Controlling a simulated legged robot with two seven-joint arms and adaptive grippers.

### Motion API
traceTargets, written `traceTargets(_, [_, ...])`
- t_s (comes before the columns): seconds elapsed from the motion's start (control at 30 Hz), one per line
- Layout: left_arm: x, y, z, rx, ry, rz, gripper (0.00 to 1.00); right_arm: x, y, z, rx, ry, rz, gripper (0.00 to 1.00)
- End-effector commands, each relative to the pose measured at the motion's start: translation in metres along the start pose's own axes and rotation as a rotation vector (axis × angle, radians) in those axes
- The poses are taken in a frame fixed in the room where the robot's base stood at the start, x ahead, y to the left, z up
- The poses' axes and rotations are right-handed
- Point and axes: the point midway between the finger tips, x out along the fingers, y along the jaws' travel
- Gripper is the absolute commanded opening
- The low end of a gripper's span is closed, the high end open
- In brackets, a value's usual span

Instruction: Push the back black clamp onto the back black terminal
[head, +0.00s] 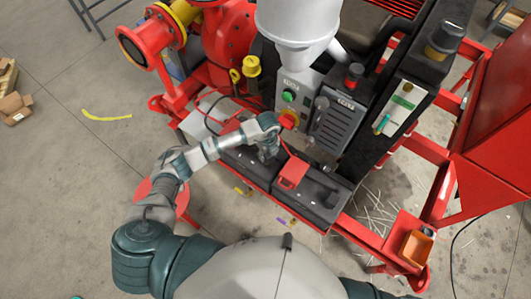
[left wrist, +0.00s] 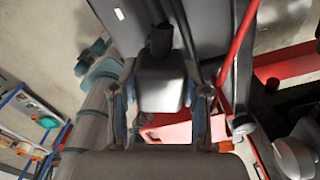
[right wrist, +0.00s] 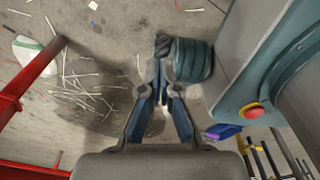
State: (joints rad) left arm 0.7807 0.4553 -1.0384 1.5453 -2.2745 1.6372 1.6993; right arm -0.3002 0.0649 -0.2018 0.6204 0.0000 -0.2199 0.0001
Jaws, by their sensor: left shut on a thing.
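My left gripper (head: 268,150) is over the rear part of the black batteries (head: 316,196). In the left wrist view its two fingers (left wrist: 165,95) are shut on the black clamp (left wrist: 160,82), a dark blocky piece with a black stub on top. My right gripper (right wrist: 164,80) is shut and empty, away from the batteries, above the floor.
A red clamp or cover (head: 292,172) with a red cable sits on the batteries just right of my left gripper. The red skid frame (head: 360,236) runs along the front.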

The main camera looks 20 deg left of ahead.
Motion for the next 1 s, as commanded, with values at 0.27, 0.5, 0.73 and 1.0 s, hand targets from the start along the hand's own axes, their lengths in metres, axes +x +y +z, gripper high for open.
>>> traceTargets(0.27, [0.0, -0.002, -0.001, 0.0, 0.001, -0.002, 0.0, -0.001, 0.013, 0.003, -0.006, -0.003, 0.015, 0.0])
traceTargets(0.5, [0.001, 0.0, 0.001, 0.0, 0.003, -0.004, 0.0, -0.001, 0.022, 0.005, -0.007, -0.006, 0.026, 0.0])
traceTargets(0.73, [0.005, -0.001, -0.001, 0.0, 0.002, -0.002, 0.0, 0.002, 0.015, 0.004, -0.004, -0.005, 0.018, 0.0])
traceTargets(1.0, [0.01, -0.002, -0.002, 0.001, 0.0, -0.001, 0.0, 0.006, 0.003, 0.002, -0.001, -0.002, 0.003, 0.0])
